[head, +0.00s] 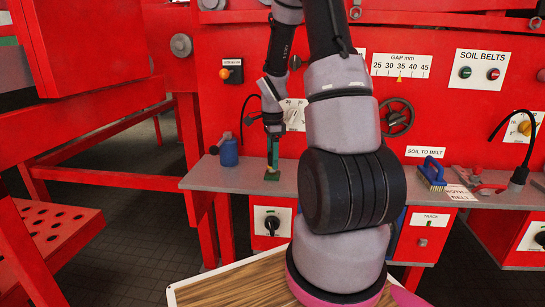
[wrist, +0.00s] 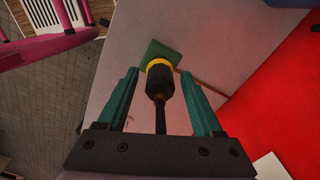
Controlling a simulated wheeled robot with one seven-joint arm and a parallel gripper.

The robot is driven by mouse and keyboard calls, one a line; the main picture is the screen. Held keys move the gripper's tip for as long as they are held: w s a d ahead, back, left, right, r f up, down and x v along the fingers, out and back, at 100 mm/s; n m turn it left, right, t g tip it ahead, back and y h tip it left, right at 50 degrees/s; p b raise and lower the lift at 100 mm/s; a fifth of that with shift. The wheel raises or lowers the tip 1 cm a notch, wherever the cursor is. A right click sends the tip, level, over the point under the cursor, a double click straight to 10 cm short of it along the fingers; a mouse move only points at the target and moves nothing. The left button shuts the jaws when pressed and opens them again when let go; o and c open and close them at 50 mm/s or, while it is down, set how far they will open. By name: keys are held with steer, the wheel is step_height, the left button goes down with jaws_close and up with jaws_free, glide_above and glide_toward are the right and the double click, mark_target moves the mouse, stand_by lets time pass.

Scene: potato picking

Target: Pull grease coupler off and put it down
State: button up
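In the wrist view a black cylindrical piece with a yellow ring, which looks like the grease coupler (wrist: 160,85), stands on a green square plate (wrist: 152,52). A thin black stem runs from it towards my palm. My gripper (wrist: 159,74) is open, with one teal finger on each side of the coupler and a gap showing on both sides. In the head view my gripper (head: 273,165) points down over the grey shelf (head: 225,178). The green plate shows under its fingertips (head: 271,177). The coupler is hidden there by the fingers.
On the shelf, a blue bottle (head: 229,151) stands left of my gripper. A blue-and-yellow brush (head: 433,173) and red-handled tools (head: 480,185) lie at the right. A black hose (head: 506,120) hangs at far right. The red panel rises behind; shelf between gripper and brush is partly hidden by my arm.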

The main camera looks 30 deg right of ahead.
jaws_close()
steer(key=c, duration=0.6)
jaws_free()
jaws_close()
steer(key=shift+r, duration=0.15)
steer(key=shift+r, duration=1.45)
steer(key=shift+r, duration=1.5)
steer(key=shift+r, duration=0.1)
